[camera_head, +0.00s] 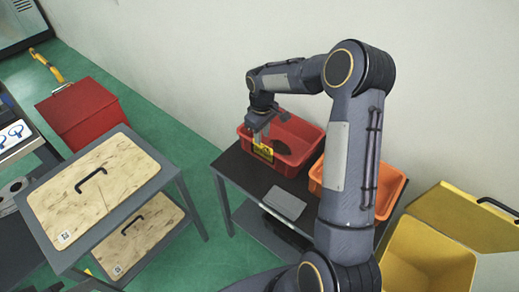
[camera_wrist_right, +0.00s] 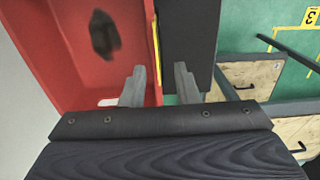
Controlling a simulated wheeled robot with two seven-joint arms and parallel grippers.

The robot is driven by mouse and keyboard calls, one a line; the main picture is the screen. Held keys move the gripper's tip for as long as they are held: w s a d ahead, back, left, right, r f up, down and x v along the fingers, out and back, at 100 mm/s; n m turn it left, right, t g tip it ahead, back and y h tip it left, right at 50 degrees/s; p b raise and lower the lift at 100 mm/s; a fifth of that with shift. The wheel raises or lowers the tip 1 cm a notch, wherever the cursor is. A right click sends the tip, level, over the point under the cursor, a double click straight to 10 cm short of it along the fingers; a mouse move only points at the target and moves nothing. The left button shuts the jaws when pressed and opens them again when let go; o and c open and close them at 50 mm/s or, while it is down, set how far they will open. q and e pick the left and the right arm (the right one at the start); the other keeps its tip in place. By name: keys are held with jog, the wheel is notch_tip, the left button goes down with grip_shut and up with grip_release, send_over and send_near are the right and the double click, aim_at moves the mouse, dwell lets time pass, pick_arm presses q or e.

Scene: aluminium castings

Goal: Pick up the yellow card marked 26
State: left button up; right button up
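A small yellow card (camera_head: 263,152) with dark markings, too small to read, is at the front wall of the red bin (camera_head: 311,132). In the right wrist view the card (camera_wrist_right: 157,45) shows nearly edge-on as a thin yellow strip along the bin's wall. My right gripper (camera_head: 262,137) is just above the card, pointing down. In the wrist view its two fingers (camera_wrist_right: 160,84) are apart, one over the bin's inside and one over the dark table top, with the strip between them; contact cannot be told. My left gripper is not in view.
A dark part (camera_wrist_right: 104,34) lies in the red bin. An orange bin (camera_head: 391,190) and a grey flat plate (camera_head: 284,203) share the dark table (camera_head: 238,168). A yellow container (camera_head: 425,262) stands right; a wood-topped cart (camera_head: 110,185) stands left. Green floor lies between.

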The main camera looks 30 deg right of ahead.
jog(key=shift+d+f+p, duration=0.15)
jog(key=shift+f+p, duration=0.1)
jog(key=shift+f, duration=0.95)
jog(key=shift+d+f+p, duration=0.1)
jog(key=shift+f+p, duration=0.15)
jog(key=shift+f, duration=0.9)
grip_shut()
